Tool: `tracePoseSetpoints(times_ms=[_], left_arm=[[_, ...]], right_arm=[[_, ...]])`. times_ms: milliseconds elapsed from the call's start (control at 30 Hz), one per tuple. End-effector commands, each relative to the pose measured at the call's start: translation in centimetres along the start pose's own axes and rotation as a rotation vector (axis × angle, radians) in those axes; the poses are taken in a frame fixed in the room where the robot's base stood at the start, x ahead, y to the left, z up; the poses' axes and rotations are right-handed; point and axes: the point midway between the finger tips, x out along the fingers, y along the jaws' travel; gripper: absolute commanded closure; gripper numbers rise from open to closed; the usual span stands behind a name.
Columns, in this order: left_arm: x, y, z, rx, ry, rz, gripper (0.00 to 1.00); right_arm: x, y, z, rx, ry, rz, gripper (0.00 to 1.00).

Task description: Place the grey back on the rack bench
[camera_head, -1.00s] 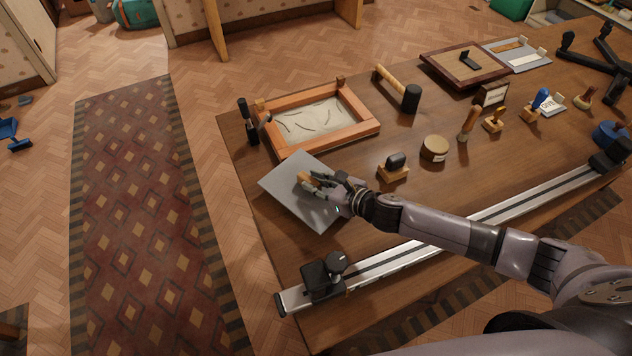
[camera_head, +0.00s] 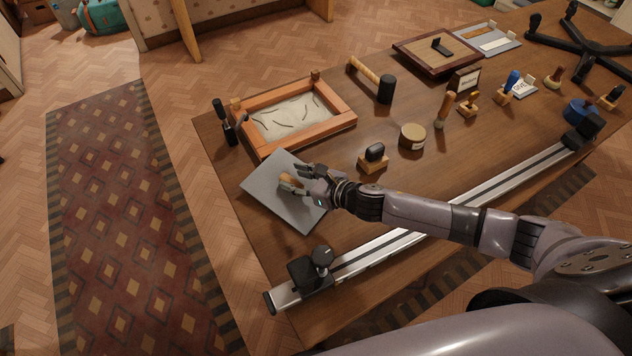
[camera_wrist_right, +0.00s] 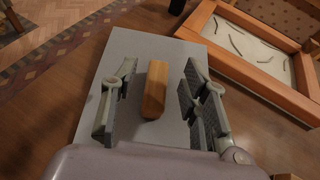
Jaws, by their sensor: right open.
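A flat grey plate (camera_head: 268,196) with a wooden handle (camera_head: 290,179) lies on the wooden table (camera_head: 395,190), near its left edge. My right gripper (camera_head: 296,177) is over the plate at the handle. In the right wrist view, the grey plate (camera_wrist_right: 140,48) lies below, and the wooden handle (camera_wrist_right: 155,88) stands between the fingers of my open right gripper (camera_wrist_right: 160,82), with a gap on each side. My left gripper is not in view. I cannot tell which piece is the rack bench.
A wood-framed sand tray (camera_head: 333,128) sits just behind the plate. A black-handled tool (camera_head: 224,125), a mallet (camera_head: 385,88), a stamp block (camera_head: 373,158) and a round tin (camera_head: 412,136) stand nearby. A metal rail (camera_head: 385,250) runs along the table's front.

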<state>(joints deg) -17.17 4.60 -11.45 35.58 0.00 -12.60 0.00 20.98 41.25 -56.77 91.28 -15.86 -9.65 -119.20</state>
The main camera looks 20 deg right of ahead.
Motion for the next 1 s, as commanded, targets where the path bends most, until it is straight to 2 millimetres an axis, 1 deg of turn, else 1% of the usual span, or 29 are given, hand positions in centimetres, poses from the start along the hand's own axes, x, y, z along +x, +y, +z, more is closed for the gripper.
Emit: tracePoseSetpoints(times_ms=[167,300,400,500,600,700,1000], left_arm=[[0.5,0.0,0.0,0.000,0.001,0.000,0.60],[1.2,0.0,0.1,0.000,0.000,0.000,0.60],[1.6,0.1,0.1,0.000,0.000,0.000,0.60],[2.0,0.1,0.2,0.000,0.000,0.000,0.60],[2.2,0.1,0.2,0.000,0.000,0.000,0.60],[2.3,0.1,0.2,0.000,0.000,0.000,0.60],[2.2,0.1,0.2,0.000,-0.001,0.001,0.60]], right_arm=[[-3.5,-0.1,-0.3,-0.002,0.003,0.000,0.59],[-6.7,-0.1,-0.4,-0.003,0.004,0.000,0.59],[-8.7,-0.1,-0.4,-0.002,0.003,-0.001,0.59],[-10.3,-0.1,-0.4,0.000,0.003,-0.002,0.59],[-11.3,-0.1,-0.2,0.000,0.001,-0.001,0.59],[-11.8,-0.1,-0.1,0.000,0.001,-0.001,0.59],[-12.0,-0.1,0.0,0.000,0.000,-0.001,0.59]])
